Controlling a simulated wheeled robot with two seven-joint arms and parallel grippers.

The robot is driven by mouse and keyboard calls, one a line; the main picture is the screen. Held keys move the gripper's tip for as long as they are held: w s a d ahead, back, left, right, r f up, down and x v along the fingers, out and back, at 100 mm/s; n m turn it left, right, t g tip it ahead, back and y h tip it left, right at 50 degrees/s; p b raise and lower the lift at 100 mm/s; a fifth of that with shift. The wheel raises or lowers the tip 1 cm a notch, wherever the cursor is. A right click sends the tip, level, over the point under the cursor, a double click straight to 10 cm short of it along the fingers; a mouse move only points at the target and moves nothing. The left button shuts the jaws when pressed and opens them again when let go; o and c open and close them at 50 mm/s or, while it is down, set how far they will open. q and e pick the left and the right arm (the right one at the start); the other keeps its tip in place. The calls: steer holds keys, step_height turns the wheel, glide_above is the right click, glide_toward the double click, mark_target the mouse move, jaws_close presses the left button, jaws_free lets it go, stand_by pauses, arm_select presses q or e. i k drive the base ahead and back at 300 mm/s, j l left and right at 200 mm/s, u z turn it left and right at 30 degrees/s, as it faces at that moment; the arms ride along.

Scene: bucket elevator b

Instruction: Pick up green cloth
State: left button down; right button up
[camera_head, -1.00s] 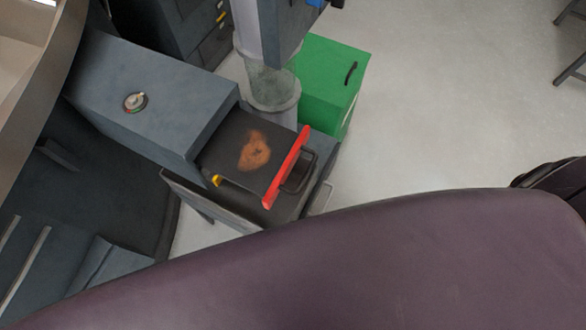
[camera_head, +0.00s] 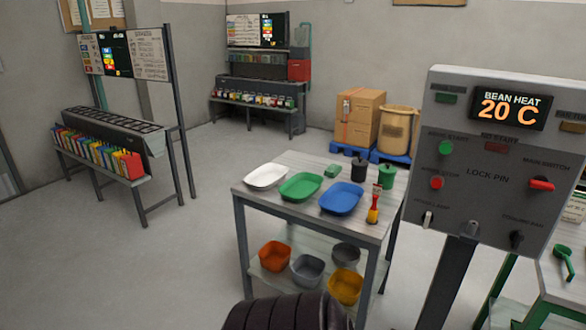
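A small folded green item (camera_head: 332,171), which looks like the green cloth, lies at the back of the grey table (camera_head: 262,206), behind the trays. It is small in view, so its texture is hard to tell. A dark ribbed part of my own arm shows at the bottom edge. Neither of my grippers is in view.
White (camera_head: 266,177), green (camera_head: 300,186) and blue (camera_head: 342,198) trays, a black canister (camera_head: 358,169), a green canister (camera_head: 387,175) and a brush (camera_head: 374,205) stand on the table. Bowls sit on its lower shelf. A control panel (camera_head: 487,165) stands at the right.

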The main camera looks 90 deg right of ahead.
mark_target(332, 170)
steer(key=z, duration=3.1)
steer(key=u, duration=0.4)
steer(key=i+u, duration=0.1)
steer(key=u, duration=0.75)
steer(key=l+u, duration=0.1)
steer(key=u, duration=0.75)
steer(key=j+u, duration=0.1)
steer(key=u, duration=0.4)
steer(key=j+u, duration=0.15)
steer(key=u, duration=0.35)
steer(key=l+z, duration=0.1)
steer(key=z, duration=0.3)
steer(key=l+z, duration=0.15)
steer(key=z, duration=0.2)
steer(key=l+z, duration=0.1)
steer(key=z, duration=0.3)
steer(key=l+z, duration=0.1)
steer(key=z, duration=0.25)
steer(key=j+z, duration=0.1)
steer(key=z, duration=0.3)
steer(key=j+z, duration=0.1)
steer(key=z, duration=0.3)
steer(key=k+z, duration=0.1)
steer(key=z, duration=0.3)
steer(key=k+j+z, duration=0.1)
steer(key=z, duration=0.25)
